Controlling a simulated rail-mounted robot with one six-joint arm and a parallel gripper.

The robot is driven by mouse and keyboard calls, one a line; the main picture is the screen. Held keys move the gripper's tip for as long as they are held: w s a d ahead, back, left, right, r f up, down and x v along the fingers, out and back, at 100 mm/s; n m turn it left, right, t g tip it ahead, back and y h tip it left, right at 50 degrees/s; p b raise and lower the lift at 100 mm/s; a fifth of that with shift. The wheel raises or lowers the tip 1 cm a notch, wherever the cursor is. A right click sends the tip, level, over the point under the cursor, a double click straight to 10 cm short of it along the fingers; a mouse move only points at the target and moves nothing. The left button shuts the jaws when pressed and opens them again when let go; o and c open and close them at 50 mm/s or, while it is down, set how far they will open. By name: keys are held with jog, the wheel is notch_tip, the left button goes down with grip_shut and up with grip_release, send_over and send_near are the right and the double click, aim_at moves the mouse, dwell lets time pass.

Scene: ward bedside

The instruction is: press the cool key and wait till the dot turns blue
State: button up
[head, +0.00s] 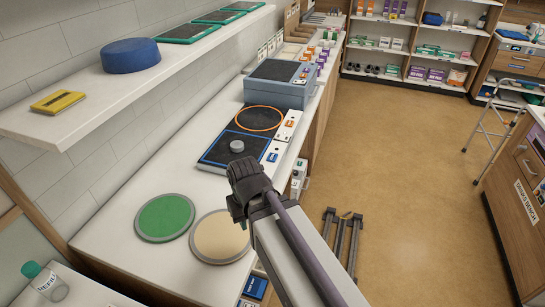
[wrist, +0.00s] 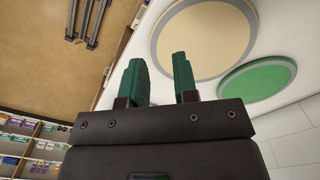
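A dark plate with a blue square outline (head: 222,157) lies on the white counter, with a small grey round piece (head: 237,147) on it. A white strip at its right side carries a blue key (head: 272,157); any lettering is too small to read. Behind it, a dark plate with an orange ring (head: 260,119) has a white strip with an orange key (head: 290,123). I cannot make out a blue dot. My gripper (wrist: 160,78) has its teal fingers apart with nothing between them. In the head view it is in front of the blue-outlined plate, above the counter, touching nothing visible.
A green disc (head: 165,217) and a beige disc (head: 222,238) lie on the near counter. A grey-blue box (head: 277,84) stands behind the plates. A wall shelf (head: 60,118) with a blue round cushion (head: 131,56) overhangs the left. The floor at right is mostly open.

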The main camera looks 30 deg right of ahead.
grip_shut()
dwell(0.9)
